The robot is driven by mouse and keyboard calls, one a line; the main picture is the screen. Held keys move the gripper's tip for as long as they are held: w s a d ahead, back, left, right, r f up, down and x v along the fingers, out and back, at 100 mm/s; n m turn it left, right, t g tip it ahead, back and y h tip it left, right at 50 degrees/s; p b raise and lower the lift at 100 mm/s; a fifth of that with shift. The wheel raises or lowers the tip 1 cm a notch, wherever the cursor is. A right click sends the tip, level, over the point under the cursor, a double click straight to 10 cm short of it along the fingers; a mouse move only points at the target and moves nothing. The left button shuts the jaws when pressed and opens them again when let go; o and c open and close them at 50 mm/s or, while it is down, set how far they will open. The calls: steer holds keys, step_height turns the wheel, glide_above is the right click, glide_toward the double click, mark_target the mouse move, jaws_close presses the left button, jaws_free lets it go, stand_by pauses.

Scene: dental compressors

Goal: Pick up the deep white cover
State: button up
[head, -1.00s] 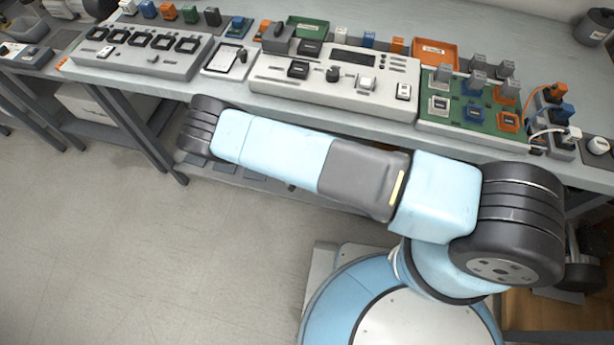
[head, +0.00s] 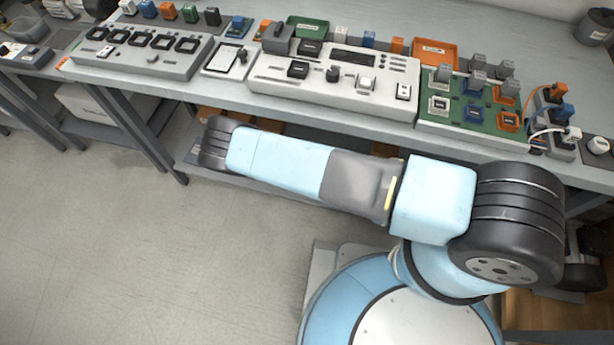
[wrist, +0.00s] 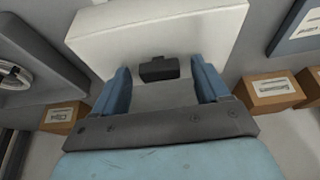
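A large white box-like body with a plain face (wrist: 160,28) fills the upper middle of the wrist view; it looks like the deep white cover. A small dark block (wrist: 159,70), like a handle, stands out at its lower edge. My gripper (wrist: 160,66) is open. Its two blue fingers are apart, one on each side of the dark block, with a gap on both sides. I cannot tell how far the fingertips are from the white body. In the head view my gripper is hidden beneath my arm and the bench.
Brown labelled boxes stand at the left (wrist: 62,118) and right (wrist: 272,92) in the wrist view. A grey panel (wrist: 35,55) is at upper left. In the head view the long bench (head: 235,92) carries several consoles and small parts; the floor at left is clear.

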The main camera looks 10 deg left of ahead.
jaws_close()
stand_by(0.5)
